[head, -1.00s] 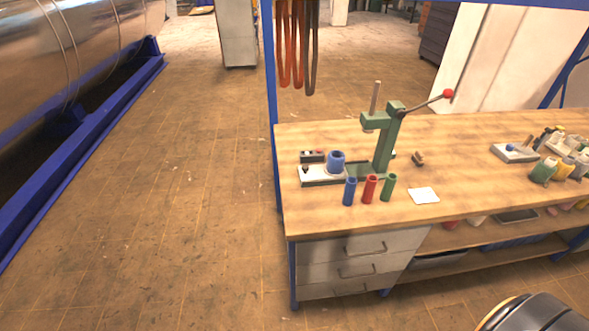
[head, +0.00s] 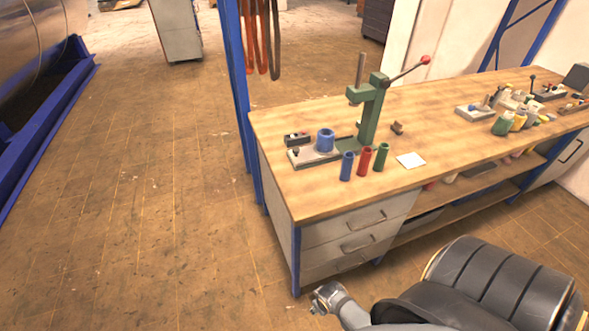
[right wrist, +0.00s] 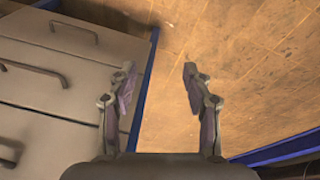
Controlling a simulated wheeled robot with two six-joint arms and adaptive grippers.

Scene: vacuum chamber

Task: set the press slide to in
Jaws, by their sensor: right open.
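The green press (head: 369,115) stands on the wooden bench, with a lever ending in a red knob (head: 426,60) up to the right. Its pale slide (head: 308,157) reaches out to the left of the press column, with a small dark knob near its left end. A blue hollow cylinder (head: 326,141) sits on the slide, left of the ram. My right gripper (right wrist: 158,72) is open and empty, over the floor beside the drawers and well away from the press. My left gripper is not in view.
Blue, red and green tubes (head: 365,161) stand in front of the press. A white card (head: 410,160) lies to their right. Grey drawers (head: 350,240) are under the bench (head: 300,207). Floor left of the bench is clear.

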